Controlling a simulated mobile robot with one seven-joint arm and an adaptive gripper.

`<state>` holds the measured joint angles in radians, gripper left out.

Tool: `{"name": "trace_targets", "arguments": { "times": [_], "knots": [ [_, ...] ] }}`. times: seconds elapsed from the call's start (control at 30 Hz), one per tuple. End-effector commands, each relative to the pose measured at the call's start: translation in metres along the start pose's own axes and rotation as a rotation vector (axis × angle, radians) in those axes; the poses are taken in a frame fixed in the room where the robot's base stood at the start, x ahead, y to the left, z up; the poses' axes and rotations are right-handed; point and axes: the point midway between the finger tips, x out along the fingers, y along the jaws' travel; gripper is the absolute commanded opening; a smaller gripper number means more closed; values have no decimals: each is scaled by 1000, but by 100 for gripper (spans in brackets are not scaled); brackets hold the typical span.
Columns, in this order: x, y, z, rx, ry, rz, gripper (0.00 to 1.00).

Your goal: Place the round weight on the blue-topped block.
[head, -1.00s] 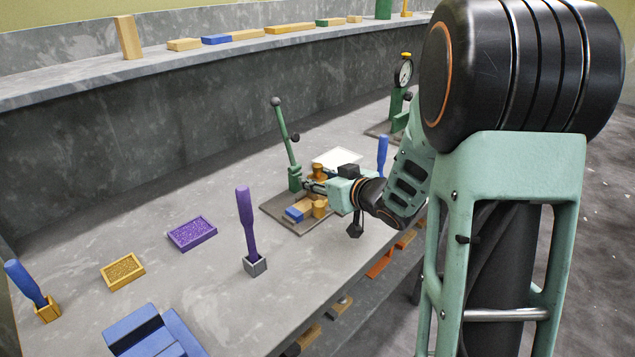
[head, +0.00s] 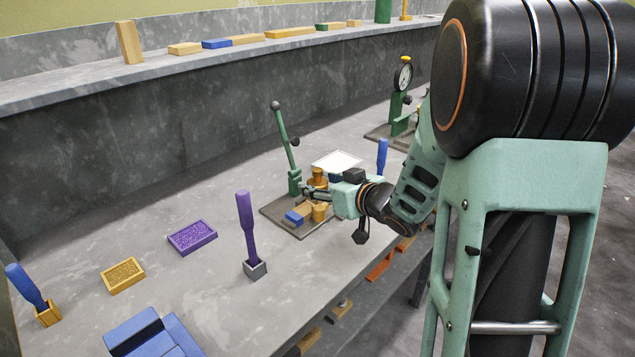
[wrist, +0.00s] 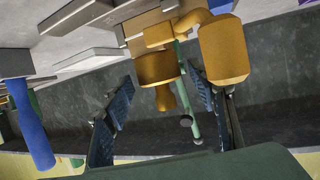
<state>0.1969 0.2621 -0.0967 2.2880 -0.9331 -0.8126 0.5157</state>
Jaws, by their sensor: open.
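The round weight (head: 319,179), brass-coloured with a knob, stands by the green lever press. In the wrist view, which looks upside down, the weight (wrist: 157,69) shows between my two fingers, with visible gaps on both sides. My gripper (wrist: 160,76) is open. In the head view my gripper (head: 317,191) reaches in from the right at the press, and its fingers are small there. A block with blue (head: 294,217) and tan parts lies on the press base, in front of the gripper; I take it for the blue-topped block. What lies directly under the weight is unclear.
A second brass cylinder (head: 319,212) stands close to the fingers; it also shows in the wrist view (wrist: 223,50). The press lever (head: 284,140) rises behind. A white tray (head: 338,160) and a blue handle (head: 382,156) are nearby. A purple-handled tool (head: 247,227) stands left.

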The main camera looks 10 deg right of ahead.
Motion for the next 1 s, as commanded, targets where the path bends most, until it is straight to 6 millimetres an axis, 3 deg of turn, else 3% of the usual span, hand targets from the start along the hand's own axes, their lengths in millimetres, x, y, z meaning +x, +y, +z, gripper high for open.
{"name": "trace_targets", "arguments": {
  "times": [0.2,0.43,0.6,0.9,1.0],
  "knots": [
    [-51,1,-3,1,2,4,52],
    [-90,0,-2,0,1,2,52],
    [-102,0,-1,0,2,1,52],
    [-102,0,0,1,1,0,52],
    [-102,9,-3,1,2,23,52]
  ]
}}
